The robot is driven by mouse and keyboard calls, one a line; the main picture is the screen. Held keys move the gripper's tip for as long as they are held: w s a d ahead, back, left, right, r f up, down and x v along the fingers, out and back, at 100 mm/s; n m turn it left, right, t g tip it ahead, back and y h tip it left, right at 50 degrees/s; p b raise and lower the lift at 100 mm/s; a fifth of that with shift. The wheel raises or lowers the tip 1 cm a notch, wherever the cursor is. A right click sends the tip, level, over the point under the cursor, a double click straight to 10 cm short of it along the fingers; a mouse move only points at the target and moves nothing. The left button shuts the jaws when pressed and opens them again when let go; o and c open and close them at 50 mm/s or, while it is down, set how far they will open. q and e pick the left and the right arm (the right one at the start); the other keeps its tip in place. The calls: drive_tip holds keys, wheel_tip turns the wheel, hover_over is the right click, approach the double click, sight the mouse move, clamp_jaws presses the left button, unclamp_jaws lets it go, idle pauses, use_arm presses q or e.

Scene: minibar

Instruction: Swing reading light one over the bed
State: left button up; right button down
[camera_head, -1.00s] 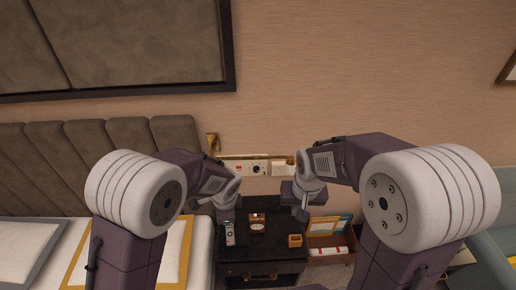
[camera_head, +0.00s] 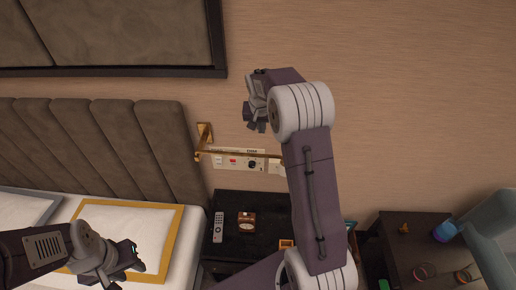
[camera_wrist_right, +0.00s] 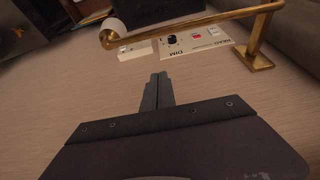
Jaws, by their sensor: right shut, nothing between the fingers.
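The brass reading light is on the wall just right of the headboard. Its bracket (camera_head: 205,133) and thin arm (camera_head: 236,153) show in the head view, with the arm reaching right along the wall, away from the bed (camera_head: 62,208). In the right wrist view the arm (camera_wrist_right: 190,25) runs from the bracket (camera_wrist_right: 254,57) at right to a pale lamp head (camera_wrist_right: 114,31) at left. My right gripper (camera_head: 257,128) is shut and empty, above the light's arm in the head view and apart from it. My left gripper (camera_head: 130,268) is over the bed's pillow; its finger opening is unclear.
A switch panel (camera_head: 240,162) is on the wall behind the light's arm. A dark nightstand (camera_head: 235,262) below holds a remote (camera_head: 218,227), a small brown clock (camera_head: 246,222) and an orange box (camera_head: 286,244). The padded headboard (camera_head: 120,140) stands left of the light.

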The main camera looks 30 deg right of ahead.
wheel_tip(320, 180, down, 10)
drive_tip(key=p, duration=0.4)
drive_tip(key=shift+s+f+p, duration=0.15)
drive_tip(key=shift+p, duration=0.15)
